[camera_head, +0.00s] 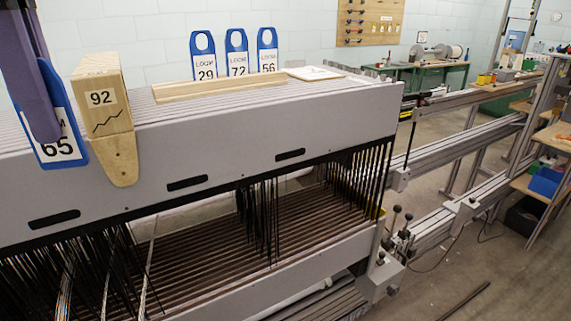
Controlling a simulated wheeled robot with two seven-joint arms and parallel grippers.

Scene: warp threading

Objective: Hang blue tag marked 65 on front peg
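The blue tag marked 65 (66,140) is at the left edge, in front of the loom's grey top beam, slightly tilted. My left gripper (40,122) comes down from the upper left with its purple fingers over the tag, and appears shut on it. The fingers hide part of the tag's label and its left side. Just right of the tag is a wooden block marked 92 (101,98), with a rounded wooden end (122,160) hanging over the beam's front face. I cannot make out a separate front peg. My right gripper is not in view.
Blue tags marked 29 (204,58), 72 (237,55) and 56 (268,52) stand behind a wooden strip (215,87) on the loom top. A white card (314,73) lies beside them. Black heddles hang below the beam (240,155). A blue bin (545,181) is far right.

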